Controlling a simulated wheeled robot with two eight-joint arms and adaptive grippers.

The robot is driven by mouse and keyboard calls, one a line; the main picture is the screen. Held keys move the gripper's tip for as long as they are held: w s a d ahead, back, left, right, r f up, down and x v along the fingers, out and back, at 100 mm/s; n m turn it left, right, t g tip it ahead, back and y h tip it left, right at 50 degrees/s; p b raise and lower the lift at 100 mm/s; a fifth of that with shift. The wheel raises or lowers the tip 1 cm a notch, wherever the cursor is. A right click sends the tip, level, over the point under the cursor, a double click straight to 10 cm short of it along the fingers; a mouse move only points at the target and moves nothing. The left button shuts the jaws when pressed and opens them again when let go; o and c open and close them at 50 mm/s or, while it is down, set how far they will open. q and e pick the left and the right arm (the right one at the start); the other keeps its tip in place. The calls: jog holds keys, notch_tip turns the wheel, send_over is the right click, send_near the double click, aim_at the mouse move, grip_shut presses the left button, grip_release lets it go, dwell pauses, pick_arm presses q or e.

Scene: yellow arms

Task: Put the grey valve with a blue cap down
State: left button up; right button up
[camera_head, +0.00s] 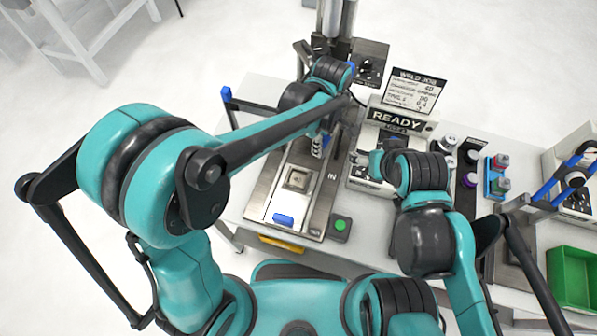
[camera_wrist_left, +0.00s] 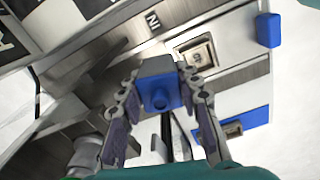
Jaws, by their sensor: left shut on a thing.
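The grey valve with a blue cap shows in the left wrist view, its square blue cap (camera_wrist_left: 158,84) facing the camera between the two fingers. My left gripper (camera_wrist_left: 161,100) is shut on it, with one finger on each side. The cap hides most of the grey body. In the head view my left gripper (camera_head: 318,146) is over the far part of a metal fixture plate (camera_head: 262,190), near the "IN" mark; the valve cannot be made out there. My right arm reaches over the bench on the right, but its fingers are hidden.
The plate has a square recess (camera_head: 297,180) and a blue block (camera_head: 283,218). A green button (camera_head: 340,225) is beside it. A "READY" sign (camera_head: 396,120) stands behind. Valves in a coloured holder (camera_head: 497,175) and a green bin (camera_head: 572,280) are at the right.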

pick_arm(q)
jog(key=s+d+r+n+p, duration=0.1)
jog(key=s+d+r+n, duration=0.1)
jog(key=d, duration=0.3)
jog(key=shift+n, duration=0.3)
jog(key=a+f, duration=0.2)
jog(key=a, duration=0.1)
jog(key=s+a+f+b, duration=0.1)
jog(key=a+f, duration=0.2)
jog(key=a, duration=0.1)
jog(key=s+a+f+b, duration=0.1)
jog(key=a+f, duration=0.1)
jog(key=a, duration=0.2)
jog(key=shift+s+a+f, duration=0.1)
jog(key=shift+a+f, duration=0.05)
jog(key=shift+a, duration=0.1)
jog(key=shift+a+f+b, duration=0.1)
jog(key=shift+f+b, duration=0.5)
jog(key=shift+f, duration=1.45)
jog(key=shift+f, duration=0.15)
jog(key=o, duration=1.2)
